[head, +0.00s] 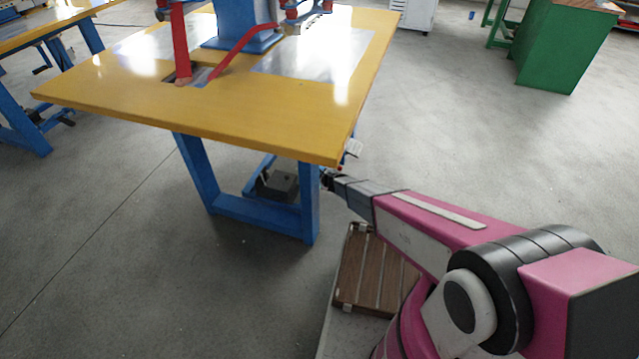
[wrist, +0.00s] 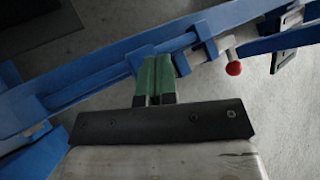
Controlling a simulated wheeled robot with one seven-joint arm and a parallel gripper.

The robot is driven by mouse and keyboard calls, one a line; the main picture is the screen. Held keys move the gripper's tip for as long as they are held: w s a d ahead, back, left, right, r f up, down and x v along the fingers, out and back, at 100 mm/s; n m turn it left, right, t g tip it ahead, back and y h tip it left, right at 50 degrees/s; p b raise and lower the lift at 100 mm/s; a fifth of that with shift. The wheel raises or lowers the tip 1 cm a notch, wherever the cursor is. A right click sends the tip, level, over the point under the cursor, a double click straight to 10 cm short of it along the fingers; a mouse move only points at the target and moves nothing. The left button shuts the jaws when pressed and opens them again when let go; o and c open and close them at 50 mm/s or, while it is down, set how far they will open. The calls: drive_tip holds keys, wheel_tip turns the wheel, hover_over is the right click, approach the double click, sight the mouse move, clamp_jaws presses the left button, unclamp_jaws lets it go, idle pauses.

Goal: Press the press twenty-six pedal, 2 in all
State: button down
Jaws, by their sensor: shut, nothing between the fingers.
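The press (head: 240,22) stands on a yellow-topped table with red levers and a blue column. Under the table, a grey box-like part (head: 278,186) sits low between the blue legs; it may be the pedal, but I cannot tell for sure. My gripper (wrist: 155,72) has green fingertips pressed together with nothing between them. In the wrist view its tips are at a long blue bar (wrist: 100,75) of the frame; I cannot tell whether they touch it. In the head view my arm reaches under the table's right corner, and the fingertips are hard to make out there.
A red knob (wrist: 233,68) is right of the fingertips. A slatted brown board (head: 365,270) lies below my arm. Grey floor (head: 110,240) is clear at left.

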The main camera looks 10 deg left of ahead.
drive_tip(key=shift+r, duration=0.25)
drive_tip(key=shift+d+r, duration=0.2)
drive_tip(key=shift+r, duration=0.6)
drive_tip(key=shift+d+r, duration=0.15)
drive_tip(key=shift+r, duration=0.65)
drive_tip(key=shift+d+r, duration=0.2)
drive_tip(key=shift+r, duration=0.6)
drive_tip(key=shift+r, duration=0.15)
drive_tip(key=s+d+r+n+g, duration=0.25)
drive_tip(key=d+r+n, duration=0.25)
drive_tip(key=d+r, duration=0.3)
drive_tip(key=s+d+r+n+g, duration=0.1)
drive_tip(key=s+d+r+n, duration=0.2)
drive_tip(key=d+r+n, duration=0.35)
drive_tip(key=s+d+r+n+g+h, duration=0.1)
drive_tip(key=s+d+r, duration=0.4)
drive_tip(key=d, duration=0.5)
drive_tip(key=s+d+r+n+g+h, duration=0.2)
drive_tip(key=s+d+r+n+h, duration=0.2)
drive_tip(key=d, duration=0.5)
drive_tip(key=s+d+r+n+g+h, duration=0.1)
drive_tip(key=s+d+r+n, duration=0.3)
drive_tip(key=s+d+r, duration=0.4)
drive_tip(key=s+d+h, duration=0.1)
drive_tip(key=s+d, duration=0.1)
drive_tip(key=shift+d+r+h, duration=0.25)
drive_tip(key=shift+d+h, duration=0.05)
drive_tip(key=shift+d, duration=0.05)
